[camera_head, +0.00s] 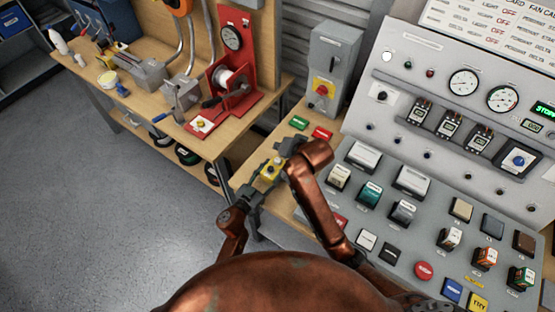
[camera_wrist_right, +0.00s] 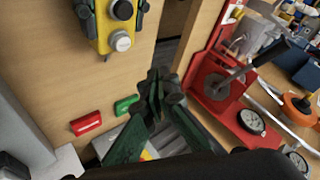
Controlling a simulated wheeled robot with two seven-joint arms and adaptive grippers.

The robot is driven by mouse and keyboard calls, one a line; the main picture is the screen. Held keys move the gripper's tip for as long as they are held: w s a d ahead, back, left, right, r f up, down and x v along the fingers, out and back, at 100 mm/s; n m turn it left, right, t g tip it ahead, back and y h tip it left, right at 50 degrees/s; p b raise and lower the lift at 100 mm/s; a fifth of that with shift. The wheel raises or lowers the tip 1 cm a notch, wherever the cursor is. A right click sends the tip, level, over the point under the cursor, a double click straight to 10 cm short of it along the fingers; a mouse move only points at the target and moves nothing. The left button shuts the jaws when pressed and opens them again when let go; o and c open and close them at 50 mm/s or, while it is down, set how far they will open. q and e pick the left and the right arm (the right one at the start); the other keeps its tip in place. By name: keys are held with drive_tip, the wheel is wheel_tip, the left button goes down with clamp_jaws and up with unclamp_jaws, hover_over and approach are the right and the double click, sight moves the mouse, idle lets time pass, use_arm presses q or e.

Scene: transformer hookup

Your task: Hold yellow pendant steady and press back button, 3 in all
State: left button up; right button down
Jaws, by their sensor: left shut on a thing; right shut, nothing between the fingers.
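The yellow pendant (camera_head: 270,171) is in the middle of the head view, over the wooden bench edge. My left gripper (camera_head: 260,182) is shut on it from below. In the right wrist view the pendant (camera_wrist_right: 104,38) is at the top, with dark finger pads at its sides, a pale round button (camera_wrist_right: 120,41) at its near end and another button (camera_wrist_right: 122,10) farther up. My right gripper (camera_head: 289,146) is shut and empty beside the pendant. In the wrist view its fingertips (camera_wrist_right: 155,82) are apart from the pale button, below and right of it.
A green block (camera_head: 299,122) and a red block (camera_head: 322,133) lie on the bench near my right gripper. A grey switch box (camera_head: 332,65) stands behind. A button console (camera_head: 385,190) lies to the right. A red winch stand (camera_head: 236,55) stands on the left bench.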

sight(279, 161)
idle(0.5)
wheel_tip(279, 161, up, 4)
drive_tip(key=shift+f, duration=0.1)
idle(0.4)
drive_tip(key=shift+f, duration=0.1)
drive_tip(key=shift+f, duration=4.3)
drive_tip(key=shift+f, duration=0.1)
drive_tip(key=shift+f, duration=0.3)
